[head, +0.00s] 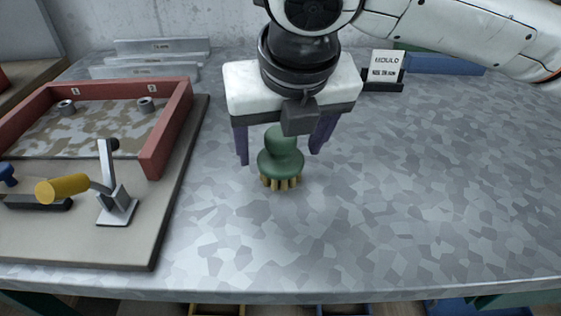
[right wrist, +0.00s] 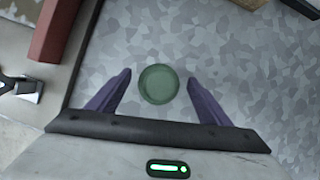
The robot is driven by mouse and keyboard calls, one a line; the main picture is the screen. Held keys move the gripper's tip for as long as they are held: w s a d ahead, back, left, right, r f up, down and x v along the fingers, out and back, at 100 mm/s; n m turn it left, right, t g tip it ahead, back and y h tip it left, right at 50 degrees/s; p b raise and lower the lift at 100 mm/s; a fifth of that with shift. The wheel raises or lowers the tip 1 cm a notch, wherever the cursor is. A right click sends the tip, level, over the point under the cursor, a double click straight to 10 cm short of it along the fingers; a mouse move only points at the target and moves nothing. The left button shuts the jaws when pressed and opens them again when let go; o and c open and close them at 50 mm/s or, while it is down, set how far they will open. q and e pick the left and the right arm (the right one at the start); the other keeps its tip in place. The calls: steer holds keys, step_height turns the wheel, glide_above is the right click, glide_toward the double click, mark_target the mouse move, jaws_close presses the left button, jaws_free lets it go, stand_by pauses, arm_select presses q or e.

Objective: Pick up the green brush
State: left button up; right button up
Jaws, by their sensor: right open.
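The green brush (head: 281,158) stands upright on the galvanised metal table, with its rounded green handle on top and yellow bristles down. My right gripper (head: 281,158) is open above and around the brush, with one purple finger to each side of the handle in the head view. In the right wrist view the round green top of the brush (right wrist: 159,84) lies between the two open fingers (right wrist: 158,84), with a gap on both sides. The left gripper is not in view.
A red-framed mould (head: 158,140) with a toggle clamp (head: 113,195) and yellow handle sits on a board at the left. Metal bars (head: 160,47) lie at the back. A "MOULD" sign (head: 386,66) stands at the back right. The table's right side is clear.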

steer(key=shift+f, duration=0.1)
steer(key=shift+c, duration=0.4)
steer(key=c, duration=1.1)
step_height(320, 180, up, 9)
steer(key=shift+f+p, duration=0.1)
steer(key=shift+p, duration=1.15)
steer(key=shift+r, duration=0.6)
